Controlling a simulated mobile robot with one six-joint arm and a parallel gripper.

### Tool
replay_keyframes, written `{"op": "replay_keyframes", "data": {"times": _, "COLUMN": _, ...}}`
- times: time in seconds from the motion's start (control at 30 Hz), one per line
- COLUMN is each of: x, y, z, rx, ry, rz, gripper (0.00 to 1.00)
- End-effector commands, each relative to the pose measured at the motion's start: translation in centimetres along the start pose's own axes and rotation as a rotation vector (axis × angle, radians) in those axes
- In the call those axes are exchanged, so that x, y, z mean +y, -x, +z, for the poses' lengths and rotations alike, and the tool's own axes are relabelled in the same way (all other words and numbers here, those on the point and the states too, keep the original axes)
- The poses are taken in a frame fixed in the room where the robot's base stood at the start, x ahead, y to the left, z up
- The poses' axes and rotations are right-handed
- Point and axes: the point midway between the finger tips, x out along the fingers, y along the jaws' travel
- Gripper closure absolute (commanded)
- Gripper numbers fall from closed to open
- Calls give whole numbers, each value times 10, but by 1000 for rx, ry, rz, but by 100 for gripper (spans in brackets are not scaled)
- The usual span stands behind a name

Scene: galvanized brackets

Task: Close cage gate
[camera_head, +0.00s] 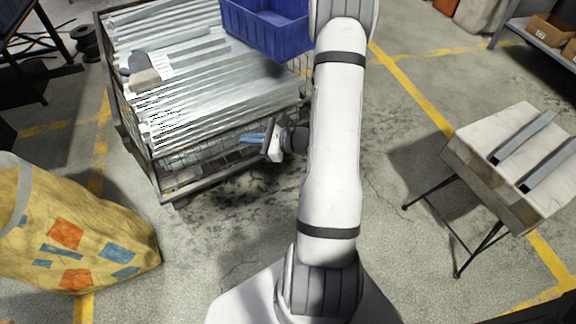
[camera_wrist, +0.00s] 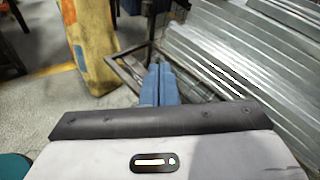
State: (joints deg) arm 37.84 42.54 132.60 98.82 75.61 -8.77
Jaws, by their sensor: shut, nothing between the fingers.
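The wire cage (camera_head: 124,125) stands at the upper left of the head view, heaped with long galvanized brackets (camera_head: 205,85). A dark metal frame that looks like its gate (camera_head: 222,172) runs along the low front side, below the stack. How far it stands open is hard to tell. In the wrist view a dark frame (camera_wrist: 127,76) lies just left of and beyond my fingertips. My gripper (camera_head: 250,138) is shut and empty, its blue fingers pointing left over the cage's front edge. They also show in the wrist view (camera_wrist: 158,82). Contact with the frame cannot be told.
A blue bin (camera_head: 265,28) sits at the back of the cage. A yellow patterned sack (camera_head: 75,235) stands at the left. A table with metal bars (camera_head: 490,165) stands at the right. Floor in front of the cage is clear between sack and my arm.

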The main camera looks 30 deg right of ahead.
Motion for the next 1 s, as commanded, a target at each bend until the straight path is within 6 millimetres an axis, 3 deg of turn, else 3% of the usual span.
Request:
{"op": "replay_keyframes", "data": {"times": 0.03, "x": -6, "y": 3, "z": -58, "rx": 11, "ry": -83, "rz": -107, "gripper": 100}}
{"op": "replay_keyframes", "data": {"times": 0.2, "x": -27, "y": 33, "z": -182, "rx": 63, "ry": -282, "rz": -437, "gripper": 100}}
{"op": "replay_keyframes", "data": {"times": 0.3, "x": -29, "y": 52, "z": -237, "rx": 99, "ry": -357, "rz": -583, "gripper": 100}}
{"op": "replay_keyframes", "data": {"times": 0.4, "x": -26, "y": 67, "z": -273, "rx": 129, "ry": -406, "rz": -681, "gripper": 100}}
{"op": "replay_keyframes", "data": {"times": 0.5, "x": -25, "y": 76, "z": -291, "rx": 146, "ry": -431, "rz": -735, "gripper": 100}}
{"op": "replay_keyframes", "data": {"times": 0.63, "x": -30, "y": 73, "z": -299, "rx": 153, "ry": -435, "rz": -753, "gripper": 100}}
{"op": "replay_keyframes", "data": {"times": 1.0, "x": -74, "y": 19, "z": -321, "rx": 150, "ry": -433, "rz": -750, "gripper": 100}}
